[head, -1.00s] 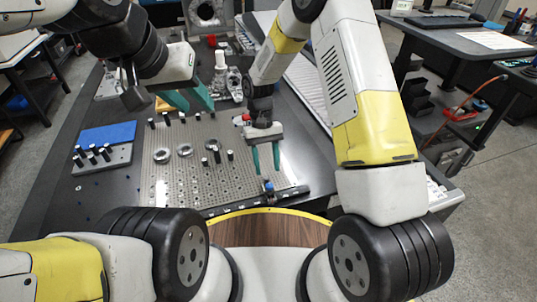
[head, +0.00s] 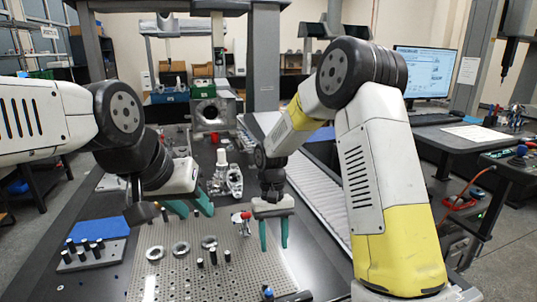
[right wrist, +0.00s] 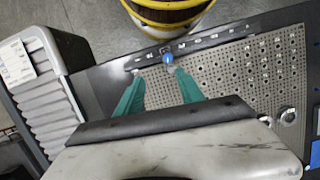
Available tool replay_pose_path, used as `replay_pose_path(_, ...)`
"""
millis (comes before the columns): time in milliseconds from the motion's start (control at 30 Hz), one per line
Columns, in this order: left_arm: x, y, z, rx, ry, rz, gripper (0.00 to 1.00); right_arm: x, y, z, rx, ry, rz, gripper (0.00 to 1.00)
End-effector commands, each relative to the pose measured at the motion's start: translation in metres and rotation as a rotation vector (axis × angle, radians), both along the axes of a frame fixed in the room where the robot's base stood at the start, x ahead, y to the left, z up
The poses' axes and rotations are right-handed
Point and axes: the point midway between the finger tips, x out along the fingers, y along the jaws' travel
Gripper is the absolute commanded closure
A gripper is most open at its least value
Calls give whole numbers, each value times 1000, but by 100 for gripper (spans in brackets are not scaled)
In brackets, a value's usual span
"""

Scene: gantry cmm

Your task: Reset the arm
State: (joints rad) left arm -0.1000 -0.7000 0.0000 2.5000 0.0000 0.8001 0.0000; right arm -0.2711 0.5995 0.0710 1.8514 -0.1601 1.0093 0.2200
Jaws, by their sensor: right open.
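My left gripper (head: 190,208) hangs over the far left part of the perforated plate, its teal fingers spread apart with nothing visible between them. My right gripper (head: 273,235) points down over the right side of the plate. Its two teal fingers are apart and empty; they also show in the right wrist view (right wrist: 160,90), above the plate's edge. The perforated metal plate (head: 180,280) carries several metal rings (head: 181,249) and black pegs with light tops (head: 213,255).
A blue pad and a grey block with several pegs (head: 95,258) lie left of the plate. A ribbed white cover (head: 310,185) runs along the right. A monitor (head: 422,72) stands on the right desk.

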Motion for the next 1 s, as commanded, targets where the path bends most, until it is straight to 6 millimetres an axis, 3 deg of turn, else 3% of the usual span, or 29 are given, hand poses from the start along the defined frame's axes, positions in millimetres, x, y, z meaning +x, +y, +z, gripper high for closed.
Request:
replay_pose_path(33, 0, 0, 0, 0, 0, 0, 64, -1, -10, 26, 20, -49, -15, 55)
replay_pose_path(200, 0, 0, 0, 0, 0, 0, 64, -18, -39, 92, 77, -184, -55, 55)
replay_pose_path(500, 0, 0, 0, 0, 0, 0, 64, -72, -86, 178, 167, -430, -126, 55)
replay_pose_path(733, 0, 0, 0, 0, 0, 0, 64, -125, -114, 216, 223, -623, -173, 55)
replay_pose_path(1000, 0, 0, 0, 0, 0, 0, 64, -163, -127, 228, 258, -766, -204, 55)
